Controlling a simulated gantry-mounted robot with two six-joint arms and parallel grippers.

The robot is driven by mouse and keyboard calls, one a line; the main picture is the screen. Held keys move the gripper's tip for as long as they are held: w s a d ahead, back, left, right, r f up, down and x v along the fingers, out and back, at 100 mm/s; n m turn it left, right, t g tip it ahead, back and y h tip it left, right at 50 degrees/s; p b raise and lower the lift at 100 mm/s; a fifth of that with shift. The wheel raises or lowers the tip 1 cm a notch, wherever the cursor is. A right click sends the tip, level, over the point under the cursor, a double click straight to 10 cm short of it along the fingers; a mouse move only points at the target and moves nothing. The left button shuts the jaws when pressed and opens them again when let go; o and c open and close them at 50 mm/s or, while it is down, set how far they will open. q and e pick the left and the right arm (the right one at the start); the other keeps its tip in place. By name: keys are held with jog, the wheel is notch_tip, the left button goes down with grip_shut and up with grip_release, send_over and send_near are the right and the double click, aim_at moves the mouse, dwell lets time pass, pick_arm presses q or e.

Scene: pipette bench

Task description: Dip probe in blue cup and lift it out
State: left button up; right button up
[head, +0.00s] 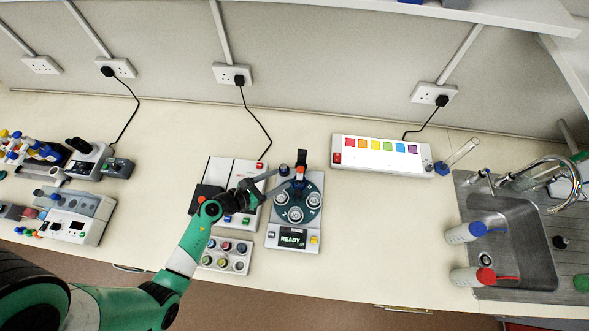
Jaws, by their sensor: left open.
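My left gripper (256,187) is open, just left of a white device with a "READY" screen (291,239). The device carries a round teal plate (299,209) with white-rimmed cups in it. A dark upright post (301,158) with an orange part stands at its back. A grey bar reaches from near the gripper toward this post; whether it is the probe or touches the gripper, I cannot tell. A small tray (232,270) with several coloured cups sits below the gripper; which one is blue is too small to tell surely. My right gripper is not in view.
A white box with coloured squares (345,163) stands at the back right, with a tilted clear cylinder (462,151) beside it. A sink (530,260) and two wash bottles are at the right. Instruments fill the left. The bench between device and sink is clear.

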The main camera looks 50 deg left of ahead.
aim_at(299, 170)
pick_arm(q)
jog(key=b+x, duration=0.1)
jog(key=x, duration=0.6)
jog(key=shift+w+d+f+b, duration=0.1)
jog(key=shift+w+b, duration=0.2)
jog(key=shift+w, duration=0.05)
grip_shut()
dwell(0.9)
